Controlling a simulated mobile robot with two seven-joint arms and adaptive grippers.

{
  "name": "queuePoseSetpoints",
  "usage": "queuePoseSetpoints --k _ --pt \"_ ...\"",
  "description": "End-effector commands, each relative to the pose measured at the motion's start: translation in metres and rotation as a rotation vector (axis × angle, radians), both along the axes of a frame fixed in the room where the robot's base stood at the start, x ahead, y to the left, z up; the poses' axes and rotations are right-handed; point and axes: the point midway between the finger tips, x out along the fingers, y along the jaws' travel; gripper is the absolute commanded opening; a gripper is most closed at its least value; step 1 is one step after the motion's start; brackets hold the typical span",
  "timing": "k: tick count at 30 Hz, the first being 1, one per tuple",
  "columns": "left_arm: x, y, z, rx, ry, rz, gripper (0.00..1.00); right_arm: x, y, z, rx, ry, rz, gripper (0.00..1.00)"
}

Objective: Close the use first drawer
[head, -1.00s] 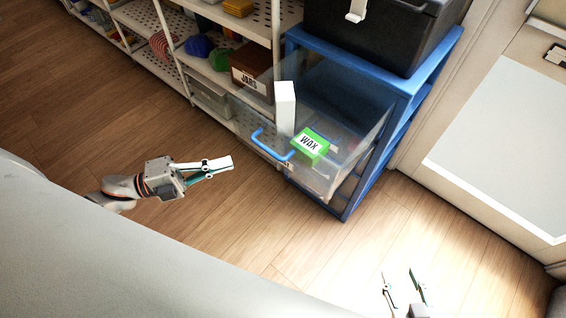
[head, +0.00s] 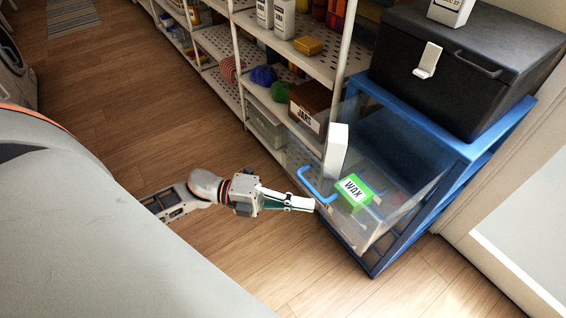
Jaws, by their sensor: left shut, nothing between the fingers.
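The clear drawer (head: 405,205) stands pulled out of the blue drawer unit (head: 462,150) in the head view. It has a blue handle (head: 316,190) on its front. Inside it are a green WAX box (head: 352,192) and a tall white box (head: 336,150). Whether the drawer carries a "use first" label cannot be seen. My left gripper (head: 312,204) is shut and empty. Its fingertips lie just below the handle in the picture; whether they touch the drawer front cannot be told. My right gripper is out of view.
A black lidded case (head: 450,70) sits on top of the blue unit. White shelving (head: 300,62) with a JARS box (head: 310,106) and other goods stands beside the drawer on the left. The wooden floor (head: 130,130) in front is clear. A wall is at the right.

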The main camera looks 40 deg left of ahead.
Motion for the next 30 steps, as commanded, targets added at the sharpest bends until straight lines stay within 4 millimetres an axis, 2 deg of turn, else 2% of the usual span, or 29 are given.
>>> queuePoseSetpoints --k 3,7,23,26,30 --pt "0.014 -0.005 0.0 -0.002 0.0 0.001 0.0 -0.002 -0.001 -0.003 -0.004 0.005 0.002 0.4" --pt "0.022 -0.008 -0.001 -0.001 0.002 0.0 0.0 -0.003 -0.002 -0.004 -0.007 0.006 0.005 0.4" --pt "0.027 -0.009 -0.001 -0.001 0.002 0.0 0.0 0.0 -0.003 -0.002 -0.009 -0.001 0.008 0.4" --pt "0.033 -0.012 -0.001 0.0 0.001 0.0 0.0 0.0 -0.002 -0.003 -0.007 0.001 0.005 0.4" --pt "0.052 -0.018 -0.002 0.0 0.001 0.0 0.0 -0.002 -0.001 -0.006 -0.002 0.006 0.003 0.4"
